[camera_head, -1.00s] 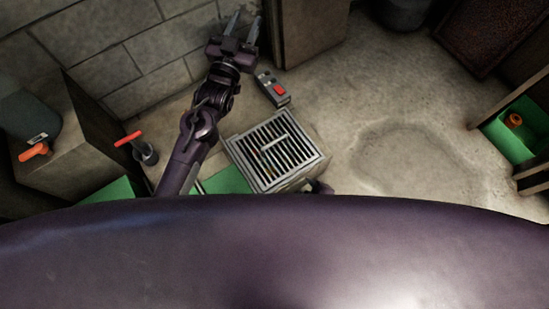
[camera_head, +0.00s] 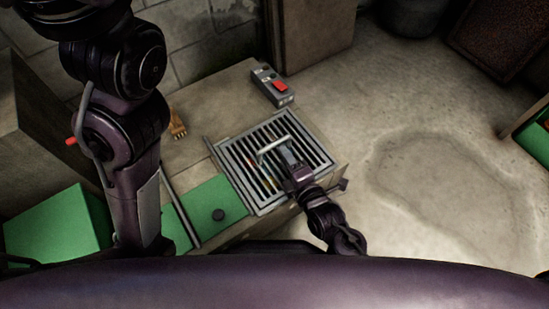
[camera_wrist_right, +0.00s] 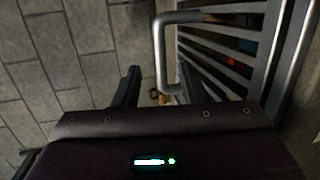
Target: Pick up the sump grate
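The sump grate (camera_head: 245,163) is a square grey metal grid of parallel bars, lying level in its frame. A raised light-grey bar handle (camera_head: 272,146) stands on its top. The handle also shows close up in the right wrist view (camera_wrist_right: 160,52), with the grate's bars (camera_wrist_right: 225,55) to its right. My right gripper (camera_head: 286,152) is over the grate at the handle. In the right wrist view its two fingers (camera_wrist_right: 158,80) are apart, with the handle bar between or just beyond them; contact cannot be told. My left arm rises at the left; its gripper is outside the view.
A grey control box with a red button (camera_head: 280,88) stands beyond the grate. A brush-like brown object (camera_head: 177,124) lies on the ledge to the left. A green surface (camera_head: 215,202) with a dark round knob is beside the grate. Open floor (camera_head: 430,150) lies to the right.

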